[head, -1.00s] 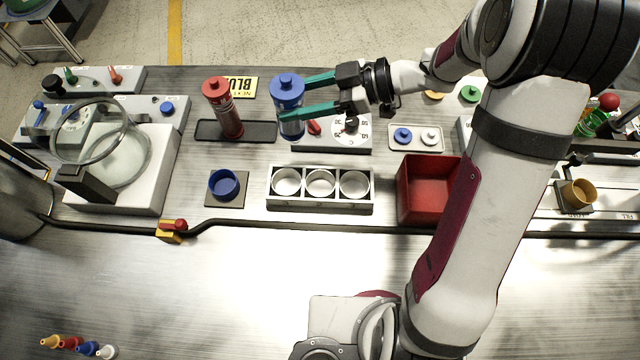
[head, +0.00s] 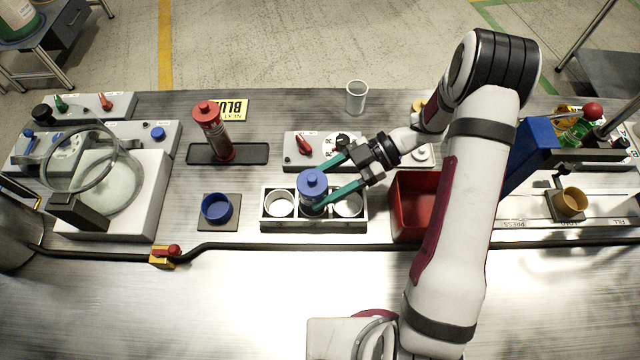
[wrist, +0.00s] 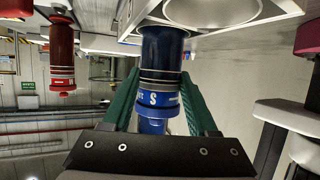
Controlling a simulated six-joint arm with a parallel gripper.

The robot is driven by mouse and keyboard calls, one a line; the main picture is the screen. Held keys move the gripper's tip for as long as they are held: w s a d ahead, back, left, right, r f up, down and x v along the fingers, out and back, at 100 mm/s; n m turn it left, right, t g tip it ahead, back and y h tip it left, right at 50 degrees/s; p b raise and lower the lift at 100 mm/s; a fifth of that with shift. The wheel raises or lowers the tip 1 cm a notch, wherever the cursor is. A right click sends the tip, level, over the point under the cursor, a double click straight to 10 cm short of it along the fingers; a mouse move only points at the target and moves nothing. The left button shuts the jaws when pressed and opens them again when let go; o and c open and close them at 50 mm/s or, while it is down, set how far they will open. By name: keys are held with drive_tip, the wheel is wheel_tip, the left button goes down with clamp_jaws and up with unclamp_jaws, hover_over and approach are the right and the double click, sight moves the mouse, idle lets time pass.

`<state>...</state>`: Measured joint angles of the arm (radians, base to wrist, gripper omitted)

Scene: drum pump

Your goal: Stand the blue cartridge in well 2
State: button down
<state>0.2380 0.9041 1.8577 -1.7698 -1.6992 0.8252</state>
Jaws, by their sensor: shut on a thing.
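The blue cartridge (head: 312,185) stands roughly upright at the middle well of the three-well block (head: 264,222). My gripper (head: 321,186) is shut on it, with one green finger on each side. In the wrist view, the cartridge (wrist: 163,60) is between the fingers (wrist: 158,95), and its dark end is at the opening of the block (wrist: 285,8). How deep that end sits is hidden. The left well (head: 279,204) and the right well (head: 348,204) look empty.
A red cartridge (head: 213,132) stands on a black tray (head: 255,153) at the back left. A blue cup (head: 216,207) is left of the block, and a red bin (head: 412,205) is close on its right. A clear glass (head: 356,97) stands behind.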

drive_tip(key=shift+f, duration=0.15)
drive_tip(key=shift+c, duration=0.9)
unclamp_jaws()
